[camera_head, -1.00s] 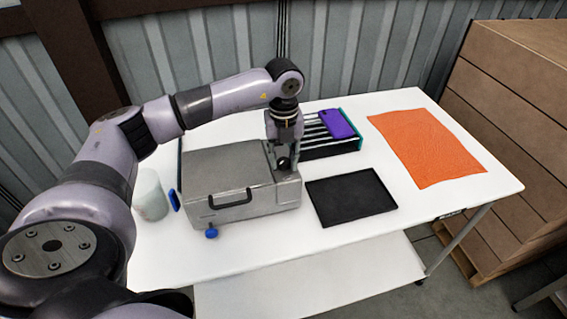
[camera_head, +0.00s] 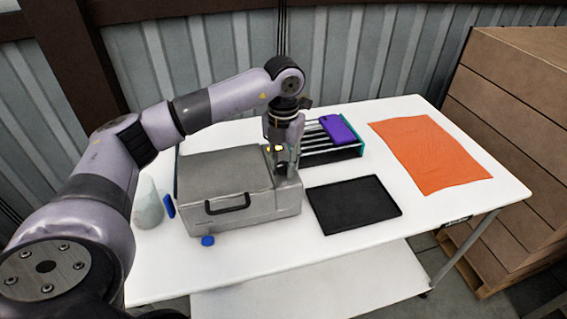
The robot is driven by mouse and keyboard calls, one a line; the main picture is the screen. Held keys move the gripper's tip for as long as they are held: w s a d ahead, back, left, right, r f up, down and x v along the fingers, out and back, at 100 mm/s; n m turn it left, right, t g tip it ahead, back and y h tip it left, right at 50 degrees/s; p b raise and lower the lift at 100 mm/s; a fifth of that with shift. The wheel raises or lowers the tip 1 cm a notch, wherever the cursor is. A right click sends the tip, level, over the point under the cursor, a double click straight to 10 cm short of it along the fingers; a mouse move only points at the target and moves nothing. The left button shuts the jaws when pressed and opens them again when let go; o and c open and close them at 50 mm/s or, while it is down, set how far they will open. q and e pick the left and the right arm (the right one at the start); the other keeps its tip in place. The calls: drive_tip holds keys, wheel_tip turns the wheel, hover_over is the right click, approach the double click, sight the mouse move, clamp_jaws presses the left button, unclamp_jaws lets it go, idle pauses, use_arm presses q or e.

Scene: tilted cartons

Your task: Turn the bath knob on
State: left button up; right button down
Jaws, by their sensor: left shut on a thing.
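The bath is a grey metal box (camera_head: 235,185) with a lid and a black handle (camera_head: 228,204), standing on the left part of the white table. My left gripper (camera_head: 286,168) points down at the right end of the bath's top. It is shut on the bath knob, which the fingers largely hide. Small yellow lit marks (camera_head: 280,149) show on the bath beside the gripper. My right gripper is not in view.
A black tray (camera_head: 354,204), a rack (camera_head: 330,152) with a purple item (camera_head: 339,130), and an orange cloth (camera_head: 429,154) lie right. The front right table (camera_head: 440,205) is clear.

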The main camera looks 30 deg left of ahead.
sight(284, 165)
use_arm(q)
drive_tip(key=shift+r, duration=0.1)
drive_tip(key=o, duration=0.9)
wheel_tip(284, 165, up, 12)
idle(0.3)
idle(0.4)
